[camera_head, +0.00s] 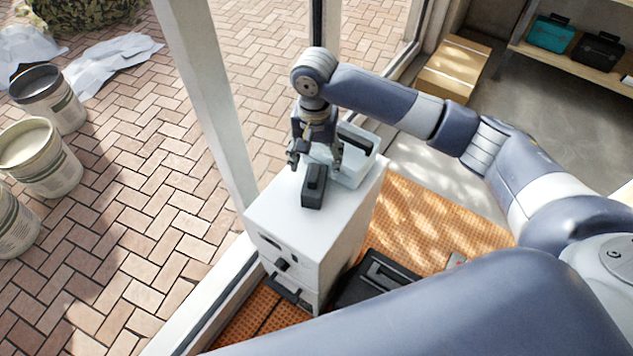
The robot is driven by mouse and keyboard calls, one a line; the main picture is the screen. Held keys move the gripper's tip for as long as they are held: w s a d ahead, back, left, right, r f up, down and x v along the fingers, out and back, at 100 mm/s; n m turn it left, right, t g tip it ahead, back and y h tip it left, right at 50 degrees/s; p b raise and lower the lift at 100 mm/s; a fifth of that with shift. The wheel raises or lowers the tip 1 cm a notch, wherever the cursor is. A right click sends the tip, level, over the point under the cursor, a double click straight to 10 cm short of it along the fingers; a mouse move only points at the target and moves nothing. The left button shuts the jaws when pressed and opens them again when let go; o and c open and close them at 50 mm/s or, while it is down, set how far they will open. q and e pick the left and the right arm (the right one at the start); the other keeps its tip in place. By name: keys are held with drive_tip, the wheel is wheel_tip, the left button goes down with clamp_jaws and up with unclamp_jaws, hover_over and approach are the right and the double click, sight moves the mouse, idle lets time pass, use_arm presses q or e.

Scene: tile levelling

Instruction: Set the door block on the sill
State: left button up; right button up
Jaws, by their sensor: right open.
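A small black block with a raised top part (313,190), which looks like the door block, rests on the flat top of a white cabinet (335,228). My right gripper (315,161) points down just above and behind the block, with its fingers spread. I cannot tell whether the fingertips touch the block. The pale sill (215,302) of the door frame runs low along the left side of the cabinet, and the stretch in view looks bare. My left gripper is not in view.
An open light-blue bin (368,157) stands at the cabinet top's back edge, close to my right gripper. A white post (205,85) rises left of the cabinet. A black case (375,280) lies on the orange mat (440,213). Buckets (40,160) stand on the brick paving.

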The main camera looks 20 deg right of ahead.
sight(314, 180)
drive_tip(key=f, duration=0.7)
drive_tip(key=shift+a+f+p, duration=0.2)
drive_tip(key=shift+f+p, duration=0.15)
drive_tip(key=shift+f, duration=0.05)
drive_tip(key=shift+c, duration=0.2)
drive_tip(key=c, duration=1.4)
drive_tip(key=shift+r, duration=0.1)
clamp_jaws()
